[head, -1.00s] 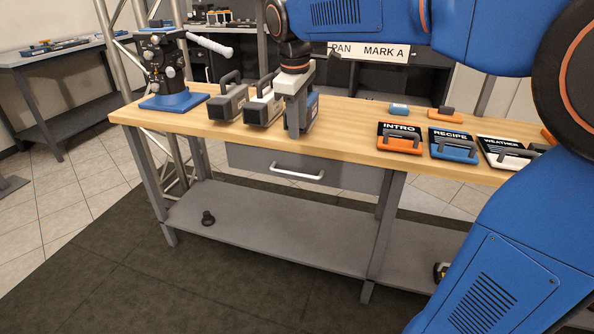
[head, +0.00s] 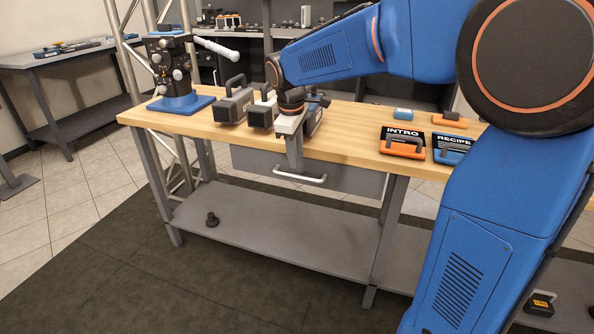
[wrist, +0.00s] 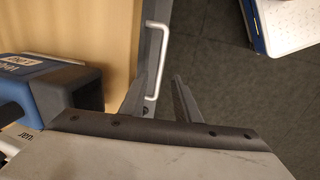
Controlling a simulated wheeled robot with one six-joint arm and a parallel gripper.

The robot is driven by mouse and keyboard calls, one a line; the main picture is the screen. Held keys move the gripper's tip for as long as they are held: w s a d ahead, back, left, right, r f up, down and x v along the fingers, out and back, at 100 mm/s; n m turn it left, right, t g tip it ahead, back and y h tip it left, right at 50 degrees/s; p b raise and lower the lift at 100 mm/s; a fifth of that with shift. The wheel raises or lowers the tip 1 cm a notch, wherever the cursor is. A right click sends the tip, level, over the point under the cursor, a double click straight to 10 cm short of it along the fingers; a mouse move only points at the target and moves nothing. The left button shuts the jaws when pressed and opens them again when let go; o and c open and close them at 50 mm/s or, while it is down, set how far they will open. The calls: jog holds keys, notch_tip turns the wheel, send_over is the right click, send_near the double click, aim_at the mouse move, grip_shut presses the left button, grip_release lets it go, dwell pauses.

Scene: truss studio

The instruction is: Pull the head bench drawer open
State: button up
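The grey drawer (head: 350,180) hangs under the front edge of the wooden bench top (head: 350,143) and looks closed. Its pale bar handle (head: 312,180) is on the drawer front. My gripper (head: 294,166) points down at the bench's front edge, over the left part of the handle. In the wrist view the handle (wrist: 162,45) runs up from near the fingers of my gripper (wrist: 160,92). The fingers are apart, with the near end of the handle appearing between them. I cannot tell whether they touch it.
Handled grey boxes (head: 233,105) stand on the bench beside my gripper; one is close by in the wrist view (wrist: 60,90). A blue-based camera head (head: 180,100) is at the left. INTRO (head: 402,142) and RECIPE (head: 452,147) blocks lie right. Floor in front is clear.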

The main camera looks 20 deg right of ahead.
aim_at(297, 177)
jog(key=f, duration=0.4)
jog(key=w+f, duration=0.1)
jog(key=f, duration=0.1)
jog(key=shift+d+f, duration=0.3)
jog(key=shift+d, duration=0.05)
grip_shut()
